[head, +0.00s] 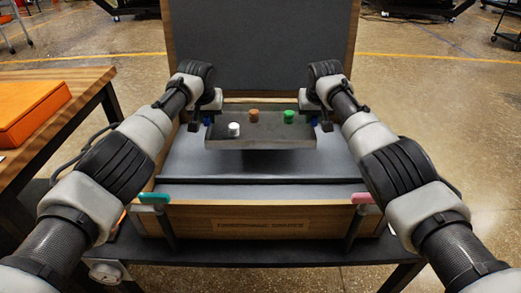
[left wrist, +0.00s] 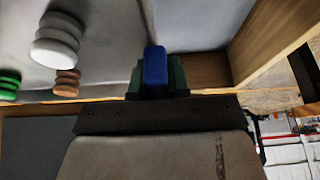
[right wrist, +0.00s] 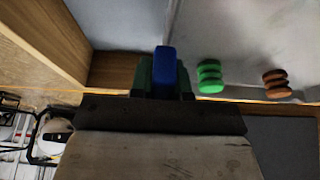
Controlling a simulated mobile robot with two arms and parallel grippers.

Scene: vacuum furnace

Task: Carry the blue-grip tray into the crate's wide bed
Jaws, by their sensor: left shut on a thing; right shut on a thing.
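The tray (head: 270,135) is a flat grey plate carrying a white piece (head: 234,130), a brown piece (head: 254,113) and a green piece (head: 289,116). My left gripper (head: 207,116) is shut on its left blue grip (left wrist: 155,66). My right gripper (head: 317,119) is shut on its right blue grip (right wrist: 165,68). The tray looks level and is over the wide bed (head: 200,165) of the wooden crate (head: 190,218), with a dark shadow under it. Its exact height above the bed is unclear. The pieces stand upright.
The crate's lid (head: 260,50) stands open behind the tray. A dark divider (head: 260,181) crosses near the crate's front. A teal handle (head: 154,198) and a pink handle (head: 362,198) are at the front wall. A wooden table (head: 75,95) with an orange case (head: 25,108) stands left.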

